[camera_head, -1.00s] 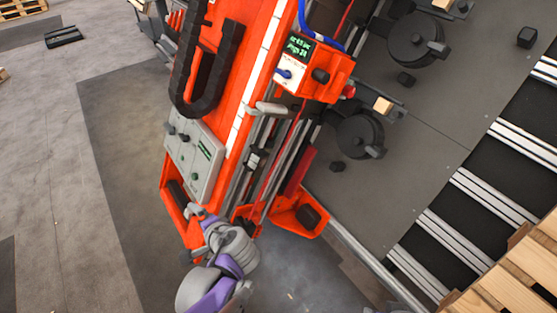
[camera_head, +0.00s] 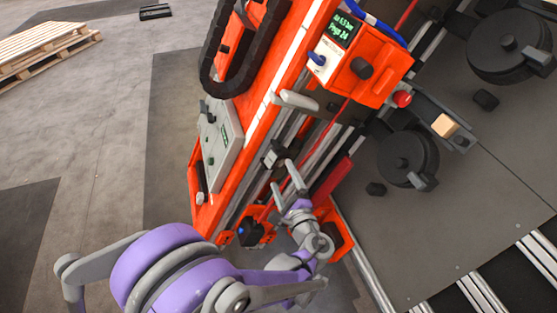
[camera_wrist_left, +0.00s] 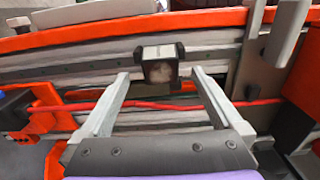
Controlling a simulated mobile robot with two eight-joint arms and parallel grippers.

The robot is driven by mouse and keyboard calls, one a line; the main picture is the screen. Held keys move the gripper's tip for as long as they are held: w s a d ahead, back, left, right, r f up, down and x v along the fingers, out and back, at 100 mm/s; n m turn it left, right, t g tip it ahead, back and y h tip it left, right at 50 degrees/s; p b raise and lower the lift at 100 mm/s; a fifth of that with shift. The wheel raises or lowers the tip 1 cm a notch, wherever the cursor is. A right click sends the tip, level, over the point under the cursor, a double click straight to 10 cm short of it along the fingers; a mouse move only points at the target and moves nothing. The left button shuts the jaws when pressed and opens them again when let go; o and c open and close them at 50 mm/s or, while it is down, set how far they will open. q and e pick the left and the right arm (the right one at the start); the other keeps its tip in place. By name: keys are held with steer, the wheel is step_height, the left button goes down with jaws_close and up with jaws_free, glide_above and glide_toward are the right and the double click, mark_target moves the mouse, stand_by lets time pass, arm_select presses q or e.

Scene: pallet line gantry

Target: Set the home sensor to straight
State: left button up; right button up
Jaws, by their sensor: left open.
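A small dark block with a pale face, which looks like the home sensor (camera_head: 273,155), sits on the grey rail of the orange gantry beam in the head view. In the left wrist view the sensor (camera_wrist_left: 160,66) is dark-sided and looks nearly square to the rail, perhaps slightly turned. My left gripper (camera_head: 281,174) is open and empty, its fingers pointing at the sensor. In the left wrist view the left gripper (camera_wrist_left: 161,76) has one fingertip on each side of the sensor, with gaps; contact does not show. My right gripper is not in view.
An orange control box (camera_head: 362,62) with a green-lit display and a grey lever (camera_head: 297,101) stand higher along the beam. A red cable (camera_wrist_left: 90,107) runs along the rail close to the fingers. A grey button panel (camera_head: 217,145) is on the beam's left side.

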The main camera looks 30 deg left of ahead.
mark_target(274, 164)
arm_select(q)
steer(key=b+x, duration=0.1)
steer(key=x, duration=0.7)
steer(key=shift+w+a, duration=0.1)
steer(key=c, duration=1.3)
steer(key=shift+s+r+m+t+h+p, duration=0.2)
steer(key=shift+m+t+h+p, duration=0.2)
steer(key=shift+m+h+p, duration=0.35)
steer(key=shift+f+m+t+h+p, duration=0.15)
steer(key=shift+m+t+h+p, duration=0.5)
steer(key=shift+h, duration=1)
steer(key=o, duration=1.3)
